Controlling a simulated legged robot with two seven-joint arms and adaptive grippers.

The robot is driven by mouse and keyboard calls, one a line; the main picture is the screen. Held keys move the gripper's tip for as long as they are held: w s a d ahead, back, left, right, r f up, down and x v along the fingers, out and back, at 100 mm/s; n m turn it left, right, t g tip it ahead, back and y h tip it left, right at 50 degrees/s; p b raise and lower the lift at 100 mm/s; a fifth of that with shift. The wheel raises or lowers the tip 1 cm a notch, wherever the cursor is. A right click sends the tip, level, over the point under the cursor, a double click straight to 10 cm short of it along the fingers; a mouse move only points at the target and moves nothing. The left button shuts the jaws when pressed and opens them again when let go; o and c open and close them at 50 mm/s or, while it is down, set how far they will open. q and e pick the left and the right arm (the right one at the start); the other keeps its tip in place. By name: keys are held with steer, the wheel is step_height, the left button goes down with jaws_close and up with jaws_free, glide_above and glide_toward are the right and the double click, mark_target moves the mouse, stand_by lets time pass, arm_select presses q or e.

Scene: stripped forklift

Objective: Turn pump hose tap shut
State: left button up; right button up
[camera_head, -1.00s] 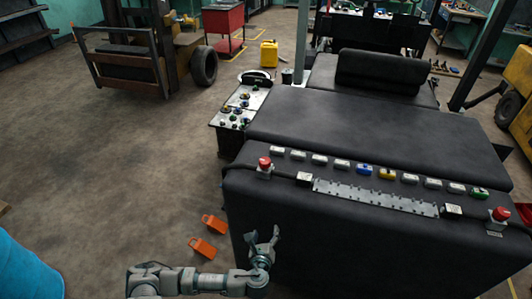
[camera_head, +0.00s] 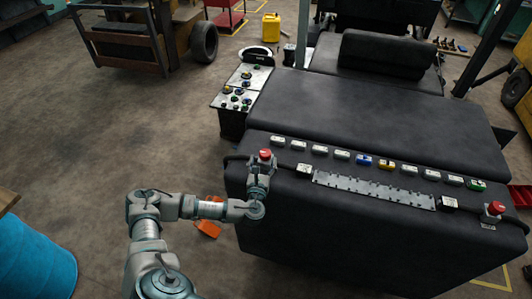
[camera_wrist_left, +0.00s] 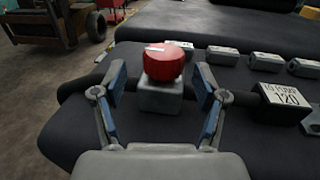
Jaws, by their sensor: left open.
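A red tap knob (camera_head: 265,155) sits on a grey block at the left end of the dark hose along the front of the black padded machine body. It also shows in the wrist view (camera_wrist_left: 164,64), upright, with a pale mark on top. My left gripper (camera_head: 262,167) is open at the knob. In the wrist view its blue-padded fingers (camera_wrist_left: 160,72) stand on either side of the knob and block, with gaps on both sides. A box labelled "TO PUMP 120" (camera_wrist_left: 283,100) is to the right of the knob. My right gripper is not in view.
A second red knob (camera_head: 496,208) is at the body's right end. A row of small blocks (camera_head: 342,155) and a metal strip (camera_head: 372,190) lie between. A control panel (camera_head: 238,90) stands behind left. An orange piece (camera_head: 209,229) lies on the floor below my arm.

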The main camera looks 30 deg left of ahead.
mark_target(265, 160)
arm_select(q)
steer(key=shift+w+a, duration=1)
steer(key=shift+w, duration=0.4)
steer(key=shift+w+d, duration=0.25)
steer(key=shift+d, duration=0.25)
steer(key=shift+d+r, duration=0.15)
steer(key=shift+d, duration=0.4)
steer(key=c, duration=0.3)
steer(key=shift+s+r, duration=0.1)
steer(key=c, duration=0.5)
steer(key=shift+s+a, duration=0.1)
steer(key=shift+a, duration=0.2)
steer(key=c, duration=0.3)
steer(key=shift+a, duration=0.3)
steer(key=shift+c, duration=0.2)
steer(key=o, duration=1)
steer(key=shift+a+f, duration=0.2)
steer(key=shift+f, duration=0.05)
steer(key=shift+o, duration=0.7)
steer(key=shift+w, duration=0.2)
steer(key=shift+d, duration=0.25)
steer(key=shift+s+d, duration=0.2)
steer(key=shift+s, duration=0.1)
steer(key=v, duration=1.1)
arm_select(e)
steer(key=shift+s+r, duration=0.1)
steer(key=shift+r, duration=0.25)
